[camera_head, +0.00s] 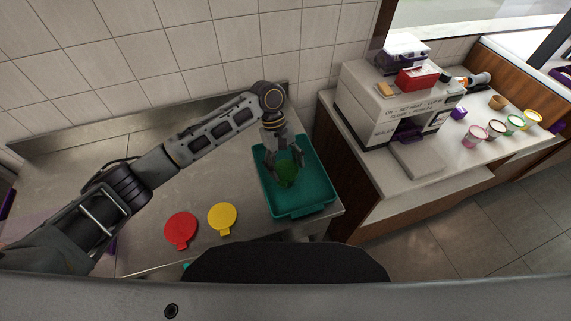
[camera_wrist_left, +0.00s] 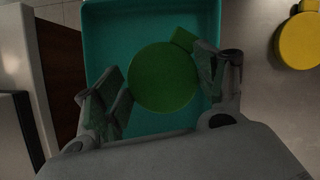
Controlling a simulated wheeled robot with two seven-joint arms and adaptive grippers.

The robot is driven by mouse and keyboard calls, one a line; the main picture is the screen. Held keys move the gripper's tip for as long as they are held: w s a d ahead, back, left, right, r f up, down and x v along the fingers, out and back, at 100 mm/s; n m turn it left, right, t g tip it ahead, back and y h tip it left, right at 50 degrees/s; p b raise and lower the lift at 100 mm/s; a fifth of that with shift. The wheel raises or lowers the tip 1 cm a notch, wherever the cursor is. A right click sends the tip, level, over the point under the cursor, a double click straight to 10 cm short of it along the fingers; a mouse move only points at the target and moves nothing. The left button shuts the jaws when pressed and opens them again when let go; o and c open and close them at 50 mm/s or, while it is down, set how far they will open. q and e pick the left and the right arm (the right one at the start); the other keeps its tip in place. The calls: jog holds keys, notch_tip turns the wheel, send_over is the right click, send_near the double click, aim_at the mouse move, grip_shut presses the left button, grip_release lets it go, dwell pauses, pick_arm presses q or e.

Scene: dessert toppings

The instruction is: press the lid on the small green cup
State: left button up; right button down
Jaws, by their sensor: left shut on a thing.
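My left gripper (camera_head: 285,162) reaches down into the teal tray (camera_head: 322,206) on the steel counter. It is shut on the round green lid (camera_head: 286,174). In the left wrist view the green lid (camera_wrist_left: 163,78) lies between the two fingers, with its tab at the upper right and touching or close to the right finger. I cannot tell whether the lid rests on the tray floor or is just above it. A small cup with green on it (camera_head: 515,123) stands among other cups on the white counter at the right. My right gripper is not in view.
A red lid (camera_head: 181,229) and a yellow lid (camera_head: 222,218) lie on the steel counter left of the tray. A boxy white machine (camera_head: 385,110) stands between the tray and the cups. A red box (camera_head: 417,77) sits on top of it.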

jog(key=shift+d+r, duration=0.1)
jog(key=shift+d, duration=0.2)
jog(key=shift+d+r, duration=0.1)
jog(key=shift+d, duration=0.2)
pick_arm(q)
jog(key=shift+f, duration=0.1)
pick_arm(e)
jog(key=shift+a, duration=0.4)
pick_arm(q)
jog(key=o, duration=0.7)
jog(key=shift+o, duration=0.5)
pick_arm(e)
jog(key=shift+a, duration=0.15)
pick_arm(q)
jog(key=shift+o, duration=0.4)
